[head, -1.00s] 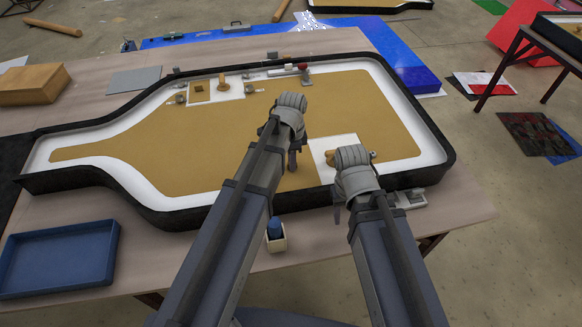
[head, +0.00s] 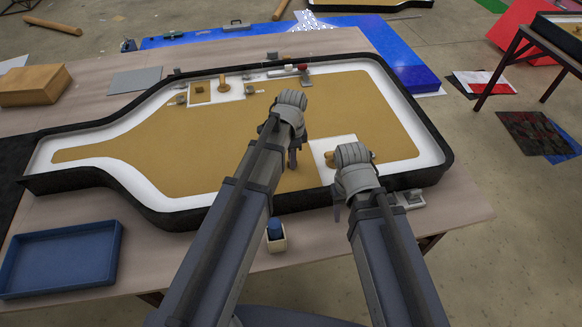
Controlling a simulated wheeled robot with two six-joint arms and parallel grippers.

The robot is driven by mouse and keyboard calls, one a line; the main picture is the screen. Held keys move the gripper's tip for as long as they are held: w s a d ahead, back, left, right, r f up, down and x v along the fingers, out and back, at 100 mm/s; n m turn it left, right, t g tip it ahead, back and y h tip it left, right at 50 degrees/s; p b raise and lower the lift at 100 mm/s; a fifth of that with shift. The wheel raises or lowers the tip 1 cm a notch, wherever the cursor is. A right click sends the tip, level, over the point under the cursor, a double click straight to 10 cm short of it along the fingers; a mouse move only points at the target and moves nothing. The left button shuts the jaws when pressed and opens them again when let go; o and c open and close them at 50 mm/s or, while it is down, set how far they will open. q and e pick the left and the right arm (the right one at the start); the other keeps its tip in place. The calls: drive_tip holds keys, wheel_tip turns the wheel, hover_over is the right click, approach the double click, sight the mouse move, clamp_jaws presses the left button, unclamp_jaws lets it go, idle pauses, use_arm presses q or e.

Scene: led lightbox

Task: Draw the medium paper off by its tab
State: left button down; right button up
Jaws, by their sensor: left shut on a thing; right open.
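A bottle-shaped lightbox tray (head: 445,140) with a black rim lies on the table. A large tan area (head: 150,135) covers most of its white floor, with a white border around it. I cannot tell which part is the medium paper or see its tab clearly. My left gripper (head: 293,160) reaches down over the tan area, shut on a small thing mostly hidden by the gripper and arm. My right gripper (head: 338,210) is open at the tray's near rim, beside a white patch (head: 325,155); its fingers are partly hidden.
Wooden knobs and small grey fittings stand at the tray's far side, near a small tan square (head: 200,93). A blue tray (head: 60,258) lies at the front left. A small holder with a blue top (head: 275,235) stands near the front edge. A cardboard box (head: 35,84) sits back left.

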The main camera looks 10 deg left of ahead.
use_arm(q)
drive_tip(key=shift+r+p, duration=3.25)
drive_tip(key=shift+r, duration=0.2)
wheel_tip(320, 180, up, 6)
drive_tip(key=p, duration=0.6)
